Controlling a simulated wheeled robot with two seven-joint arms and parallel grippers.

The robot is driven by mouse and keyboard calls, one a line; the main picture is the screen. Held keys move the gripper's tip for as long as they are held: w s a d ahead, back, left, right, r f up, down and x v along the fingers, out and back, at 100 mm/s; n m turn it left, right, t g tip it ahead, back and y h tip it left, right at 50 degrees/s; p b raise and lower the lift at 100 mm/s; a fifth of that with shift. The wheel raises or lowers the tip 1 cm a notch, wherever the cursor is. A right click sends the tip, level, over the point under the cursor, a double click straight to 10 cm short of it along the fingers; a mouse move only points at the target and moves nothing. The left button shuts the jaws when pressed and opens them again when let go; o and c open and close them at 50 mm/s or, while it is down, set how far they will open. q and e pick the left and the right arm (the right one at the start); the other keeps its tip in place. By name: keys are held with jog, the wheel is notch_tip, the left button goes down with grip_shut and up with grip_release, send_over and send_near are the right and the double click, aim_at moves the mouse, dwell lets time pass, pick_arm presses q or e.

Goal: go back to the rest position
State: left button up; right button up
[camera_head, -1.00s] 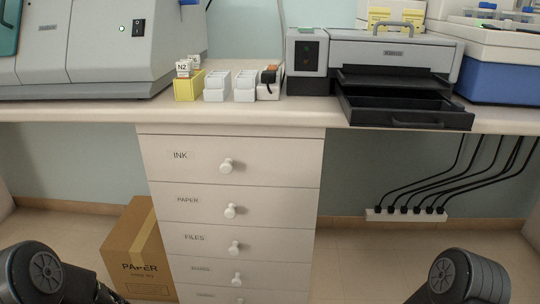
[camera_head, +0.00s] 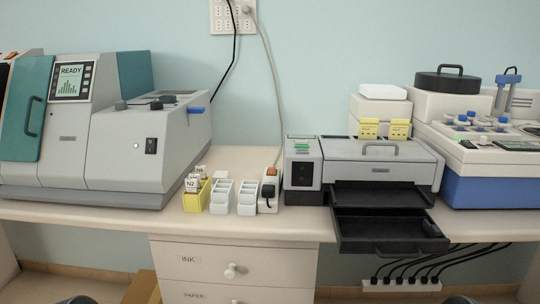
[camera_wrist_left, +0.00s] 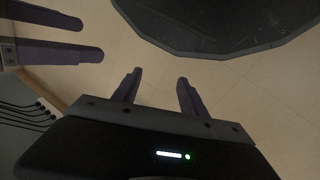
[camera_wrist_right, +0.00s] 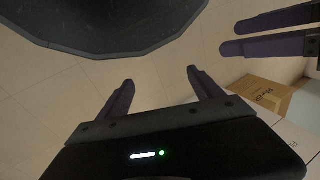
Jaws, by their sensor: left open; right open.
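My left gripper (camera_wrist_left: 160,85) is open and empty in the left wrist view, with bare floor between and beyond its fingers. My right gripper (camera_wrist_right: 161,82) is open and empty in the right wrist view, also over the floor. Each wrist view also shows the other gripper's fingers at its edge. My dark base (camera_wrist_left: 215,25) shows close by. In the head view only small dark bits of my arms show at the bottom edge, and no fingers are seen there.
The bench (camera_head: 115,213) holds a grey machine reading READY (camera_head: 145,140), a yellow rack with N2 slides (camera_head: 191,199), white racks (camera_head: 221,196), a printer-like device with an open black tray (camera_head: 390,236), and a blue-white analyser (camera_head: 490,188). Drawers (camera_head: 205,262) stand below; a cardboard box (camera_wrist_right: 262,95) is on the floor.

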pick_arm(q)
notch_tip(320, 180, up, 15)
jog(key=s+p, duration=0.1)
jog(key=p, duration=1)
jog(key=shift+d, duration=0.4)
pick_arm(e)
notch_tip(320, 180, up, 15)
jog(key=s, duration=0.1)
jog(key=shift+s+a, duration=0.15)
jog(key=shift+a, duration=0.2)
pick_arm(q)
jog(key=shift+f, duration=0.1)
pick_arm(e)
jog(key=shift+f, duration=0.1)
